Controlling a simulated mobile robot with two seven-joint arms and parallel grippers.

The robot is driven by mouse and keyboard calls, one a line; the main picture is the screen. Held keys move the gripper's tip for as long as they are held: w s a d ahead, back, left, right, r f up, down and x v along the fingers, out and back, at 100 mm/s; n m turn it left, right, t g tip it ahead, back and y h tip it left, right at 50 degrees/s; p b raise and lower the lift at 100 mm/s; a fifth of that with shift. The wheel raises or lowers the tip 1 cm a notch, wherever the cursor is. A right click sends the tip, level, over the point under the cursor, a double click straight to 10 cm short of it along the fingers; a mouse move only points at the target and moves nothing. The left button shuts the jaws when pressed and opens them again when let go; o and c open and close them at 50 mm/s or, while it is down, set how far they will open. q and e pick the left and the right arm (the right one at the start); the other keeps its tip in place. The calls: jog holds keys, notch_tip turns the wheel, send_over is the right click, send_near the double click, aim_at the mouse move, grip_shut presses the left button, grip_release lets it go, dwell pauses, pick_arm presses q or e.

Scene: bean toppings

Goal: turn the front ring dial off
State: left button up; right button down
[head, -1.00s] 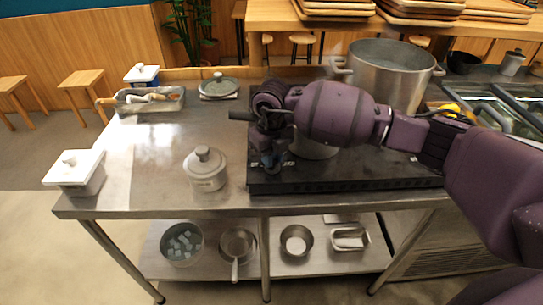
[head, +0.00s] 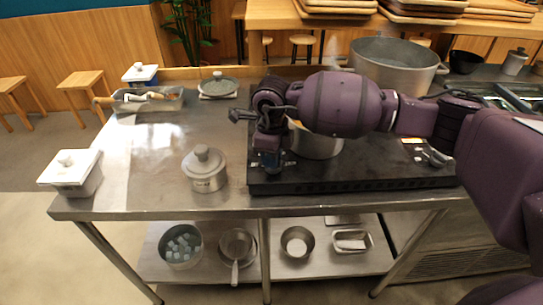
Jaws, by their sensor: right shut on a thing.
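The black stove (head: 360,180) stands on the steel table, with a metal pot (head: 322,147) on it, partly behind my right arm. My right gripper (head: 268,164) points down at the stove's front left corner. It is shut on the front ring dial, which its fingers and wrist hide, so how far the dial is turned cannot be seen. Small pale marks (head: 290,163) show on the stove top just right of the fingers. My left gripper is out of view.
A large steaming stockpot (head: 392,65) stands behind my right arm. A lidded grey jar (head: 204,170) stands left of the stove. A white lidded box (head: 72,172) is at the table's left end, and a utensil tray (head: 148,102) lies behind. The table between them is clear.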

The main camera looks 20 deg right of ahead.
dwell(0.4)
jog(key=c, duration=1.1)
grip_release()
jog(key=shift+r, duration=0.1)
notch_tip(320, 180, up, 11)
jog(key=shift+f+p, duration=0.15)
jog(key=shift+p, duration=0.2)
